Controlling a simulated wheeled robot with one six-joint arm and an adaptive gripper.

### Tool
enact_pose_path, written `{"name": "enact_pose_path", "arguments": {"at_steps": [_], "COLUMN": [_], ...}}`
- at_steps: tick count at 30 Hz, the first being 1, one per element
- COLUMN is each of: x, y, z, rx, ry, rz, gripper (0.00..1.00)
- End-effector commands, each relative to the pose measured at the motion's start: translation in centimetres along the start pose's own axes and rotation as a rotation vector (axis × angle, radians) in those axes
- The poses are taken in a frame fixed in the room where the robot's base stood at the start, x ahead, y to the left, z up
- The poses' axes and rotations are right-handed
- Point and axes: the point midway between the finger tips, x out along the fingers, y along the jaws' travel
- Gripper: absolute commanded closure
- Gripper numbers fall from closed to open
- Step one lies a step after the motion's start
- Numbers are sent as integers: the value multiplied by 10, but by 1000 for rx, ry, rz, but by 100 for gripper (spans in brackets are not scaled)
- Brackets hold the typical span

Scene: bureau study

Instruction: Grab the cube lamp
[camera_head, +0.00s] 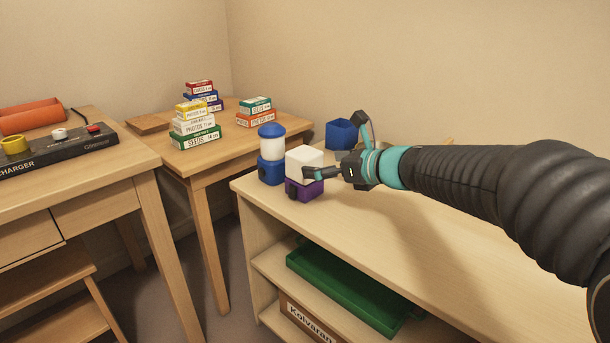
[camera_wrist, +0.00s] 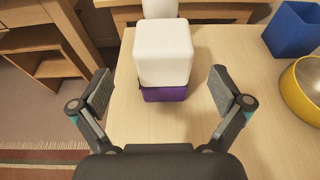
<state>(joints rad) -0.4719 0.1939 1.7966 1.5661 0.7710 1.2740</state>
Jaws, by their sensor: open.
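The cube lamp (camera_head: 304,160) has a white cube top on a purple base (camera_head: 304,189). It stands upright near the left end of the wooden shelf unit's top. In the wrist view the cube lamp (camera_wrist: 163,52) is straight ahead, and its purple base shows under the white cube. My gripper (camera_head: 317,174) is at the lamp's right side in the head view. In the wrist view my gripper (camera_wrist: 163,88) is open, with one finger to each side and the lamp between and just beyond the fingertips. It holds nothing.
A lamp with a white cylinder and blue base (camera_head: 272,153) stands close beside the cube lamp. A blue open box (camera_head: 341,134) is behind my gripper. A yellow-rimmed bowl (camera_wrist: 302,88) is at the right in the wrist view. The shelf top's front right (camera_head: 450,255) is clear.

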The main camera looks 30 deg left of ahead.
Motion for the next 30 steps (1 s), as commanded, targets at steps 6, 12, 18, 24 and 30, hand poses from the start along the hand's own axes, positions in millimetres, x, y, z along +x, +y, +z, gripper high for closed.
{"name": "enact_pose_path", "arguments": {"at_steps": [6,12,18,24,30], "x": [16,38,62,67,67], "y": [0,-2,-4,-4,-4], "z": [0,-2,-2,-1,-1], "rx": [-1,0,-2,-2,-1], "ry": [1,1,1,0,0], "rz": [0,2,2,-1,-1], "gripper": [0,0,0,0,20]}}
